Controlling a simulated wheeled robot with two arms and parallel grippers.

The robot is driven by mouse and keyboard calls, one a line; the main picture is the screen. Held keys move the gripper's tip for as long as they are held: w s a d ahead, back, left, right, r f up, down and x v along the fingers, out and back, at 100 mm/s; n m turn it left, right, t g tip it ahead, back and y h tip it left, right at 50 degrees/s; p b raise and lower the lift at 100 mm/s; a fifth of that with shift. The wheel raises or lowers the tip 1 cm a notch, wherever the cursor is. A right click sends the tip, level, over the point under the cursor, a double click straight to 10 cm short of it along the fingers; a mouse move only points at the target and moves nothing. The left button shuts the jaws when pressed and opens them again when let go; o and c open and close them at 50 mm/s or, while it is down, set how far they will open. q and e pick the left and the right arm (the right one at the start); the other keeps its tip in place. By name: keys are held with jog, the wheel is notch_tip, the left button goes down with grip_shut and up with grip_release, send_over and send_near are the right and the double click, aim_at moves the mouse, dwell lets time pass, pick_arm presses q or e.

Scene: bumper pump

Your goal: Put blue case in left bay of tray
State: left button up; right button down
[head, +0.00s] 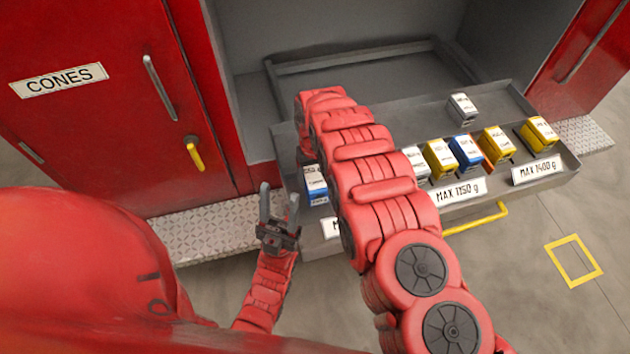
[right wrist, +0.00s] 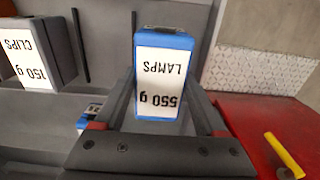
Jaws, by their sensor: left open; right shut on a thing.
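My right gripper (right wrist: 158,118) is shut on a blue case (right wrist: 162,80) with a white label reading LAMPS, 550 g. In the head view a blue case with a white label (head: 315,184) shows at the left end of the grey tray (head: 571,163), beside my right arm, and looks like the held one. My right arm hides the gripper there. Whether the case rests on the tray floor I cannot tell. My left gripper (head: 279,206) is open and empty, left of the tray's front corner.
Yellow cases (head: 439,158), another blue case (head: 466,152) and white-labelled grey cases (head: 462,107) stand in the middle and right of the tray. A grey CLIPS case (right wrist: 38,55) and part of a blue-edged case (right wrist: 88,117) are near my right gripper. A red CONES door (head: 100,120) stands left.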

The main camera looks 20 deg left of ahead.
jog(key=shift+f+p, duration=0.3)
jog(key=shift+f, duration=1.55)
jog(key=shift+f, duration=0.15)
grip_release()
